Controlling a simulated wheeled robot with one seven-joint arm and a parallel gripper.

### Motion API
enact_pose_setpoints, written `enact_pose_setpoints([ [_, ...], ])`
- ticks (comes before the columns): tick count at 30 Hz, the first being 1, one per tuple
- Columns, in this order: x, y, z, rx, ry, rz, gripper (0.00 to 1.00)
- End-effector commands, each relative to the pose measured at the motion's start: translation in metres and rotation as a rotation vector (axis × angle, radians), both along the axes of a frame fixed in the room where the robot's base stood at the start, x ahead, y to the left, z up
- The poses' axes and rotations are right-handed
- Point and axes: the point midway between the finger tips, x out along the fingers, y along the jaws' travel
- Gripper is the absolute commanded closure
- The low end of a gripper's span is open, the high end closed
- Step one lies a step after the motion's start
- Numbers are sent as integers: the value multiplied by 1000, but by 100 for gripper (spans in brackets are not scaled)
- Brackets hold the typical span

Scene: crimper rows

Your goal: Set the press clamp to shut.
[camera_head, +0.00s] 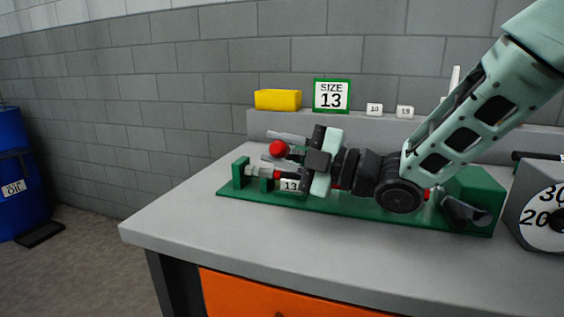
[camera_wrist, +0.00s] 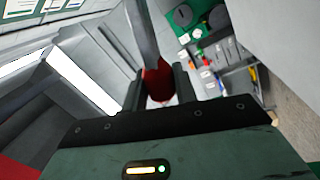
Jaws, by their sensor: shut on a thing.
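The press clamp has a long green base (camera_head: 345,206) lying on the grey bench, with a green upright and a pale metal spindle (camera_head: 262,172) at its left end. A red ball knob (camera_head: 278,148) shows at my fingertips. My gripper (camera_head: 294,157) reaches in from the right, over the base, and hides much of the clamp's middle. In the wrist view my gripper (camera_wrist: 159,88) is shut on the red knob (camera_wrist: 157,80), and a grey metal bar (camera_wrist: 141,32) runs away from it. A tag marked 13 (camera_head: 290,185) sits low on the clamp.
Behind, a ledge carries a yellow block (camera_head: 277,99), a green-framed SIZE 13 sign (camera_head: 332,95) and small tags marked 10 (camera_head: 374,109) and 15 (camera_head: 405,111). A grey dial box (camera_head: 543,210) stands at right. The bench's front left (camera_head: 190,220) is clear.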

Motion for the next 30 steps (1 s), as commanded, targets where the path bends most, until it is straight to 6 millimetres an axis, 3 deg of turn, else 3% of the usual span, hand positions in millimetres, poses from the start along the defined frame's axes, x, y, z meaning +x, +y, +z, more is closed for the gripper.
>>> enact_pose_setpoints([
  [1,-2,0,-12,-8,-14,0,100],
  [6,-4,1,-18,-28,-62,-1,100],
  [26,-5,1,-20,-42,-94,-2,100],
  [27,-5,1,-20,-43,-94,-2,61],
  [28,-5,1,-20,-43,-94,-2,52],
  [30,-5,1,-20,-42,-95,-2,51],
])
